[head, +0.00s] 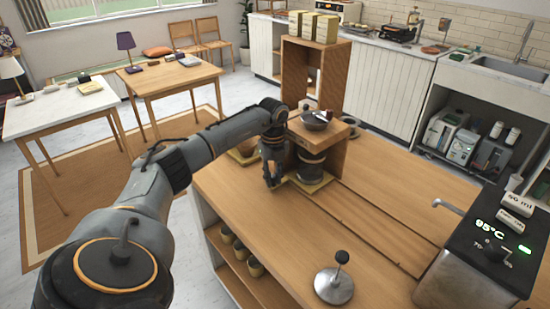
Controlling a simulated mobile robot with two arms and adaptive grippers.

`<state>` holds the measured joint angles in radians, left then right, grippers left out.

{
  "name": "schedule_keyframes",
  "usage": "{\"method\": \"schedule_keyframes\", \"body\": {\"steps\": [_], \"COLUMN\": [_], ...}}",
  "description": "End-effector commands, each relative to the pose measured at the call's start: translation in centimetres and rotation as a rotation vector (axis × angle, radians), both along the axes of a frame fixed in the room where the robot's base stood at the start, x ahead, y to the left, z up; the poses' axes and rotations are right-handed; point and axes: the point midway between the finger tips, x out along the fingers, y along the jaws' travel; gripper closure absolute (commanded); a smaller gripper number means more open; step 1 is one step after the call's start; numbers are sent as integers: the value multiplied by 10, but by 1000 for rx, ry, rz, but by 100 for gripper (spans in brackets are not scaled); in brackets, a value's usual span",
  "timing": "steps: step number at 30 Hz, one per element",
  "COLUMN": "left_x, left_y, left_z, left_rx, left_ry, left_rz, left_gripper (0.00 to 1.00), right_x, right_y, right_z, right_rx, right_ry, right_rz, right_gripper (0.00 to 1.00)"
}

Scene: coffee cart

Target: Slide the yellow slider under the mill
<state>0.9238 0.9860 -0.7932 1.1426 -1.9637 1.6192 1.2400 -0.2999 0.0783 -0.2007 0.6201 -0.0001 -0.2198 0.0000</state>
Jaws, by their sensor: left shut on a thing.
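The mill (334,150) is a wooden stand with a dark bowl and a crank on top, near the far end of the cart. The yellow slider (318,187) lies low at the mill's front, with a dark round cup (311,168) on it beneath the mill's top. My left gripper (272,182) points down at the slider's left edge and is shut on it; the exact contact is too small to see. My right gripper is not in view.
Two grooves run along the cart top (390,195) from the slider toward the front right. A tamper (334,285) stands at the front edge. A black water heater (478,255) showing 95°C is at the right. A tall wooden shelf (296,75) with yellow boxes stands behind the mill.

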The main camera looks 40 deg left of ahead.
Motion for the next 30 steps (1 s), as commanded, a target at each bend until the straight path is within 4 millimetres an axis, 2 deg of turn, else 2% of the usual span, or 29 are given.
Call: {"method": "schedule_keyframes", "body": {"steps": [3,4,7,15,19,23,30], "left_x": [1,1,1,0,1,1,1], "left_y": [5,5,5,3,3,3,4], "left_z": [3,3,3,2,9,30,81], "left_rx": [9,10,9,6,5,6,6], "left_ry": [-7,-8,-7,-4,-6,-10,-10], "left_rz": [7,7,6,4,3,4,5], "left_gripper": [100,76,57,57,57,57,57], "right_x": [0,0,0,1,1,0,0], "right_y": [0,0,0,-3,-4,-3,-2], "right_z": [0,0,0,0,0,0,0], "right_rx": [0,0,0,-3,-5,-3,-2], "right_ry": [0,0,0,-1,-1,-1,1], "right_rz": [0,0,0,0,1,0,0], "right_gripper": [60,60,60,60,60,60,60]}}
